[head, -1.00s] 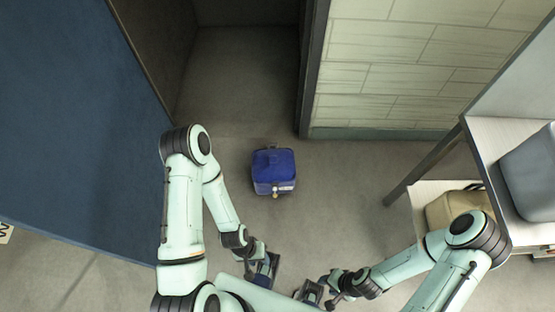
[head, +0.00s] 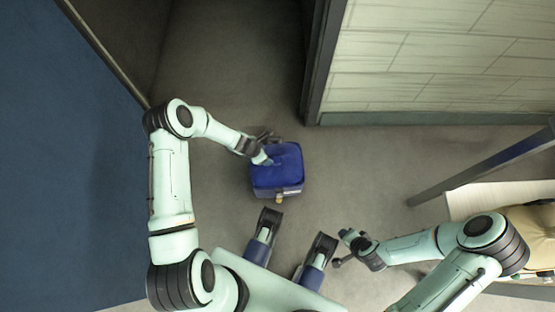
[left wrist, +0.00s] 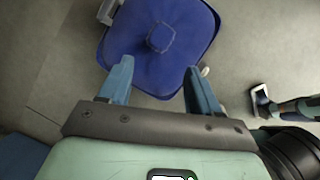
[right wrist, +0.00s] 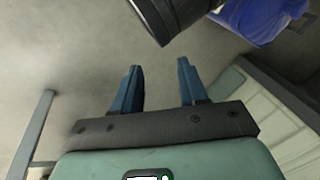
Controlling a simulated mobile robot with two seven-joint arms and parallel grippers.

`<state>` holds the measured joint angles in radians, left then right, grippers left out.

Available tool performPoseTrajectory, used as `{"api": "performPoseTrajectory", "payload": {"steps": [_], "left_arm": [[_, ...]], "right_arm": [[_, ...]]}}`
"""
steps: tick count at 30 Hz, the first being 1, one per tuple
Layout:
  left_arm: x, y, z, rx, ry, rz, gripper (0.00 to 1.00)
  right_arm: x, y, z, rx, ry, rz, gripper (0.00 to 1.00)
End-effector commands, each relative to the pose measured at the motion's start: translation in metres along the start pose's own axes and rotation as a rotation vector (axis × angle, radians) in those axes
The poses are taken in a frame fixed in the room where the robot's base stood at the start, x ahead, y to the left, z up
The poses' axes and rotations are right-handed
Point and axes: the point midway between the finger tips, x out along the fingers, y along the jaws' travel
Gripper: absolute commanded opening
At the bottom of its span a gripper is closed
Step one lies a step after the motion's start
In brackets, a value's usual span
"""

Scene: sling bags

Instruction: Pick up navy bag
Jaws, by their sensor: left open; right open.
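The navy bag (head: 280,170) is a boxy blue bag standing on the floor in front of me, near the doorway. In the left wrist view the bag (left wrist: 160,38) fills the top middle, with a small raised patch on its top. My left gripper (head: 266,158) is over the bag's upper left part. Its two blue fingers (left wrist: 155,78) are apart, with the bag's top beyond and between them and nothing gripped. My right gripper (head: 345,248) is low and right of the bag. Its fingers (right wrist: 160,82) are apart over bare floor. Part of the bag (right wrist: 255,18) shows at the top right there.
A blue panel (head: 60,170) stands on the left. A pale brick wall (head: 430,60) is at the back right, with a dark door frame beside it. A shelf unit (head: 490,195) with a tan bag (head: 535,230) stands on the right. Floor around the bag is clear.

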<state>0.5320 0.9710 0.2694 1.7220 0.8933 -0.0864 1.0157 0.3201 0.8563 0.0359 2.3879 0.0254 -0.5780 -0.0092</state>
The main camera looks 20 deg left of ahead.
Motion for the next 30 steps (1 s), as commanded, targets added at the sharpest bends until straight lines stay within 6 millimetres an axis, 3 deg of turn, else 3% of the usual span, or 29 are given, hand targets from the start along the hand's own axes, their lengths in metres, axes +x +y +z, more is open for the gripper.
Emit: {"api": "performPoseTrajectory", "payload": {"steps": [4,8,20,30], "left_arm": [[0.029,-0.001,0.0,-0.009,-0.001,-0.003,0.63],[0.055,-0.001,0.0,-0.006,-0.001,-0.002,0.63],[0.088,-0.001,0.002,-0.003,0.0,-0.001,0.63],[0.128,-0.001,0.004,-0.003,0.0,-0.001,0.63]], "right_arm": [[0.012,0.004,-0.014,0.004,0.042,0.003,0.43],[0.025,0.015,-0.009,0.013,0.023,0.02,0.43],[0.042,0.036,0.02,0.037,-0.067,0.059,0.43],[0.059,0.065,0.058,0.074,-0.187,0.112,0.43]]}}
